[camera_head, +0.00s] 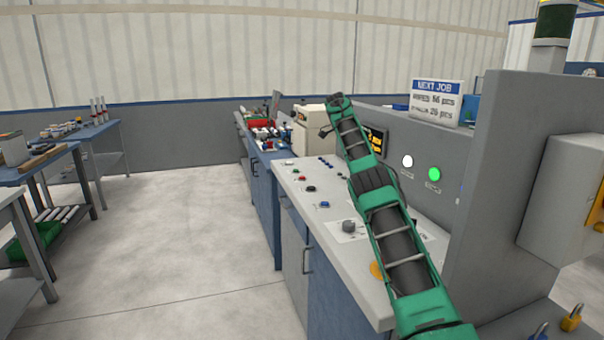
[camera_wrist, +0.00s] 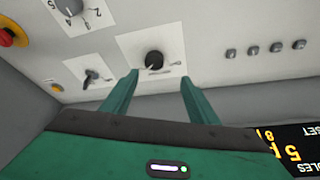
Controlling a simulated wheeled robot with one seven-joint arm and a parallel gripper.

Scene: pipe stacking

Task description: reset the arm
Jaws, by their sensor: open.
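My green and black arm reaches from the lower right over a light control console (camera_head: 310,215) in the head view. Its far end is near the console's back panel, and the fingers are too small to make out there. In the wrist view my gripper (camera_wrist: 158,85) shows two green fingers apart, with nothing between them but the panel surface beyond. A black rotary knob (camera_wrist: 154,60) on a white plate appears just past the fingertips. I cannot tell whether the fingers touch anything.
The console carries several buttons and knobs, with a round white light (camera_head: 407,161) and a green light (camera_head: 434,174) on its back panel. A NEXT JOB sign (camera_head: 436,101) stands on top. Blue-topped tables (camera_head: 95,130) stand at left. The floor (camera_head: 180,220) between is clear.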

